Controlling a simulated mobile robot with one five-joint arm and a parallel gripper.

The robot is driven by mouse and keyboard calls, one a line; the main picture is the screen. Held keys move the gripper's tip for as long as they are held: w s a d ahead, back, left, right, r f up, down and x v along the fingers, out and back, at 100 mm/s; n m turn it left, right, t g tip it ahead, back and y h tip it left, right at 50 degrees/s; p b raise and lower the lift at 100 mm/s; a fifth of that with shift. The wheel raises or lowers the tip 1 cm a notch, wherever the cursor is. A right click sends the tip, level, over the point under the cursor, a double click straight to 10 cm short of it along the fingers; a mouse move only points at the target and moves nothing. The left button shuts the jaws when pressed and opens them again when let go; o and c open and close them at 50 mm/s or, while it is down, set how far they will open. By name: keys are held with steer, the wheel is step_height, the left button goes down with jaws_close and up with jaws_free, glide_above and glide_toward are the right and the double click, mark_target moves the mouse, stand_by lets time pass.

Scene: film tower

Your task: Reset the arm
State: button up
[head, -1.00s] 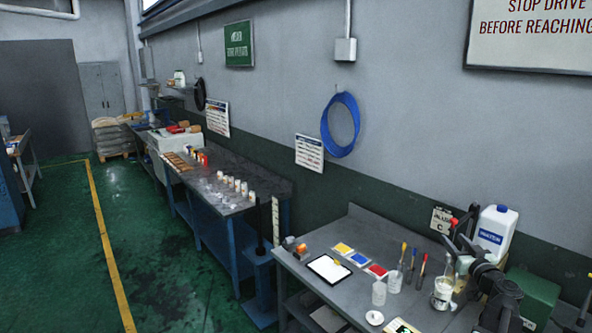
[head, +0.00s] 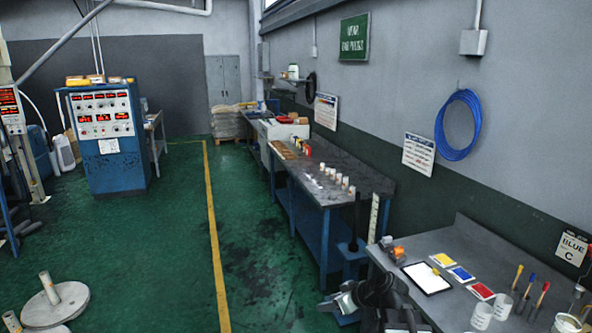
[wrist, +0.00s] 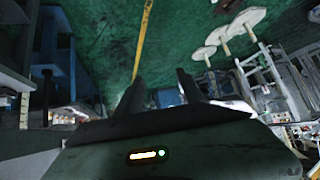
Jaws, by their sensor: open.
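My gripper (wrist: 160,88) shows in the wrist view with its two dark fingers apart and nothing between them. Green floor and a yellow line lie beyond the fingertips. In the head view my gripper (head: 334,304) is low in the picture, just left of the near grey workbench (head: 455,262). It is over the floor side of that bench and holds nothing that I can see.
On the near bench are a white tablet (head: 427,278), colour cards (head: 461,274) and brushes in cups. A longer bench (head: 345,190) with small jars runs along the wall. A blue control cabinet (head: 104,140) stands at left. Green floor (head: 165,240) is open between.

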steer(key=s+a+f+m+g+h, duration=0.2)
steer(key=s+a+f+g+h, duration=0.15)
steer(key=s+f, duration=0.4)
steer(key=s+d+m+g+h, duration=0.3)
steer(key=s+d+m, duration=0.3)
steer(key=d, duration=0.3)
steer(key=shift+s+d+f, duration=0.2)
steer(key=shift+f, duration=0.2)
steer(key=shift+c, duration=1)
steer(key=shift+d, duration=0.1)
